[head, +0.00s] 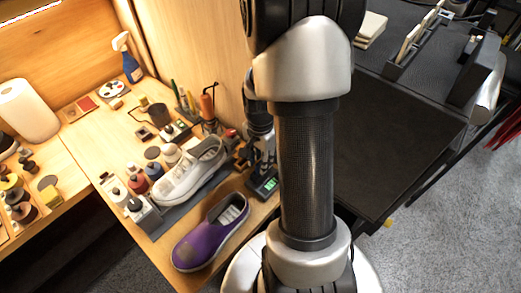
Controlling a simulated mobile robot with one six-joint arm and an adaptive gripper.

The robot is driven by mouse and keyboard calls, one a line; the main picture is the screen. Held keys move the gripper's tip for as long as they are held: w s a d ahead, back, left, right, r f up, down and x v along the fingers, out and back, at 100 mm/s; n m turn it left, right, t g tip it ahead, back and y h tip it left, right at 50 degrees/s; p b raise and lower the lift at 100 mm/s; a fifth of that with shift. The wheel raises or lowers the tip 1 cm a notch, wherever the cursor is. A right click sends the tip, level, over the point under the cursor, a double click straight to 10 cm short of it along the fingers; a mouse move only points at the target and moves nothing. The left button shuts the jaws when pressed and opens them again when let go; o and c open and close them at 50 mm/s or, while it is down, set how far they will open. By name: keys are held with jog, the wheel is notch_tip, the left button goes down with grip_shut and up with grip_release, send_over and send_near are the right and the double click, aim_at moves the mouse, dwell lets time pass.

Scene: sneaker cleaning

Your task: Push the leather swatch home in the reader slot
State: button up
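A small dark device with a lit green display (266,184) stands at the right edge of the wooden bench; it may be the reader, but I cannot make out its slot. My gripper (263,162) points down just above and behind this device. My own arm link hides part of the gripper, and its fingertips are too small and dark to read. I cannot make out a leather swatch at the gripper or in the device. Flat reddish and dark pieces (82,107) lie at the back left of the bench; I cannot tell what they are.
A white sneaker (190,170) on a grey stand and a purple shoe (210,235) sit left of the device. Several bottles and tools crowd the bench, with a blue spray bottle (130,62) behind.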

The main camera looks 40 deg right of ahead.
notch_tip(320, 180, up, 11)
jog(key=shift+r, duration=0.2)
jog(key=shift+a, duration=0.1)
dwell(0.5)
jog(key=s+a+r+n+t, duration=0.2)
jog(key=s+a+r+n, duration=0.2)
jog(key=a+r+n, duration=0.2)
jog(key=s+a+r+n+t, duration=0.2)
jog(key=s+a+r+n, duration=0.3)
jog(key=a+n, duration=0.6)
jog(key=a+r, duration=0.1)
jog(key=a, duration=0.2)
jog(key=shift+s+t, duration=0.15)
jog(key=shift+t, duration=0.15)
